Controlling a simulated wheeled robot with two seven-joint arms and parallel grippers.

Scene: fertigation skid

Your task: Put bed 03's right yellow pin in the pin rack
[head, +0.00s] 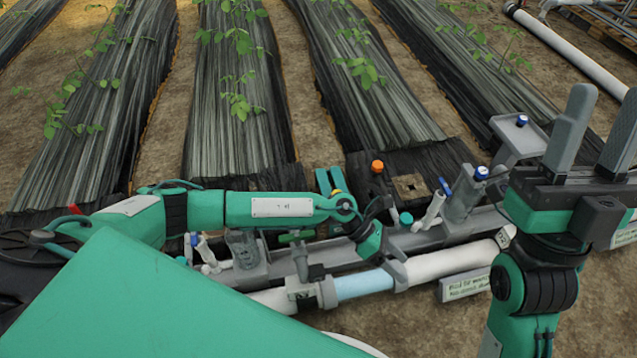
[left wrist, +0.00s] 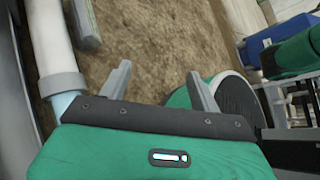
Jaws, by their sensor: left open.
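A small yellow part (head: 338,191) shows just behind my left arm, beside a green upright piece; I cannot tell if it is bed 03's right yellow pin. I cannot make out the pin rack. My left gripper (head: 384,254) hangs low by the pipe, its fingers mostly hidden in the head view. In the left wrist view my left gripper (left wrist: 162,80) is open, with nothing between its fingers, over soil beside the pipe. My right gripper (head: 605,110) is raised at the right, fingers apart and empty.
The white pipe (head: 450,261) has a pale blue section (head: 362,284) and a collar (left wrist: 62,85). A sign (head: 465,285) stands in front. Covered beds (head: 235,130) lie beyond.

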